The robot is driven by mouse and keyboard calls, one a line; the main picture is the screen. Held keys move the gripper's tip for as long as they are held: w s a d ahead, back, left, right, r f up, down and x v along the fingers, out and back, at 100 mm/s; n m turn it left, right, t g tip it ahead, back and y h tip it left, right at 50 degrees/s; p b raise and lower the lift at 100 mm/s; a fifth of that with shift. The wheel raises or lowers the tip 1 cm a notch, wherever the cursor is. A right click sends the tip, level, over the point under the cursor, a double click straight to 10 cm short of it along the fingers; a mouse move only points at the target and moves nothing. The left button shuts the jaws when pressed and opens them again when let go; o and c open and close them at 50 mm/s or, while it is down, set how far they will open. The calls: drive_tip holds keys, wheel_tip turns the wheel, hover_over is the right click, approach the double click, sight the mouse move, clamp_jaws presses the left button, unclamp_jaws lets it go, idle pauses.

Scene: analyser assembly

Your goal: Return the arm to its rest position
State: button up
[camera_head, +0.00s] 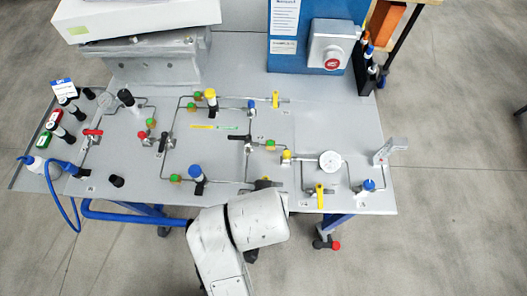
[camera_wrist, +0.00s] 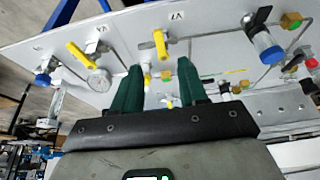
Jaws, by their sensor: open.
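My arm (camera_head: 255,218) reaches in from the bottom of the head view to the front edge of the panel table. My gripper (camera_wrist: 160,88) shows in the wrist view, with two green fingers apart and nothing between them. In the head view the fingertips are mostly hidden behind my own wrist. Beyond the fingers in the wrist view is a yellow valve handle (camera_wrist: 160,44) on the panel. A gap shows between the fingers and that handle, though the exact distance is hard to tell.
The grey panel table (camera_head: 340,120) carries pipes, valves and a round gauge (camera_head: 330,161). A blue box with a red button (camera_head: 331,64) and a white device (camera_head: 135,18) stand at the back. A blue hose (camera_head: 62,205) hangs at the left. Floor at the right is mostly clear.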

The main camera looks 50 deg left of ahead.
drive_tip(key=shift+v, duration=0.9)
drive_tip(key=w+d+f+m+h+b, duration=0.1)
drive_tip(key=w+d+f+m, duration=0.15)
drive_tip(key=d, duration=0.55)
drive_tip(key=w+d+f+m+b, duration=0.1)
drive_tip(key=d+f, duration=0.2)
drive_tip(key=d, duration=0.4)
drive_tip(key=w+d+f+m+h+b, duration=0.1)
drive_tip(key=w+d+f+m, duration=0.15)
drive_tip(key=d, duration=0.55)
drive_tip(key=s+d+f+m+g, duration=0.1)
drive_tip(key=s+d, duration=0.3)
drive_tip(key=d, duration=0.5)
drive_tip(key=s+d+f+m+h+b, duration=0.1)
drive_tip(key=s+d+f+m, duration=0.2)
drive_tip(key=d, duration=0.7)
drive_tip(key=shift+s+f+g+h+b, duration=0.2)
drive_tip(key=shift+s+g+h+b, duration=0.15)
drive_tip(key=shift+s, duration=0.35)
